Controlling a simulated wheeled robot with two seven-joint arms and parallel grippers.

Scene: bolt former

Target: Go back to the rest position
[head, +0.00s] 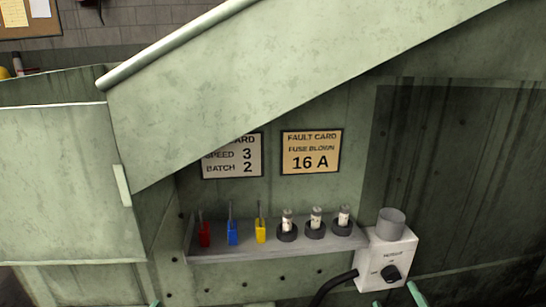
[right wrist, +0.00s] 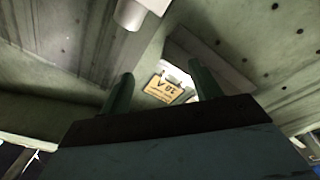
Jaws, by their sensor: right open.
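My right gripper (right wrist: 161,86) is open in the right wrist view. Its two green fingers stand apart with nothing between them. In the head view, a green fingertip (head: 415,293) of it shows at the bottom edge, just below the grey switch box (head: 402,250). A small green tip (head: 154,303) at the bottom left of the head view seems to be my left gripper; too little shows to tell its state.
A shelf (head: 275,250) holds red (head: 204,235), blue (head: 233,233) and yellow (head: 260,230) tools and three fuses (head: 315,220). A fault card (head: 310,152) reads 16 A. A slanted green panel (head: 200,110) covers part of another card (head: 233,160). A black cable (head: 330,287) leaves the box.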

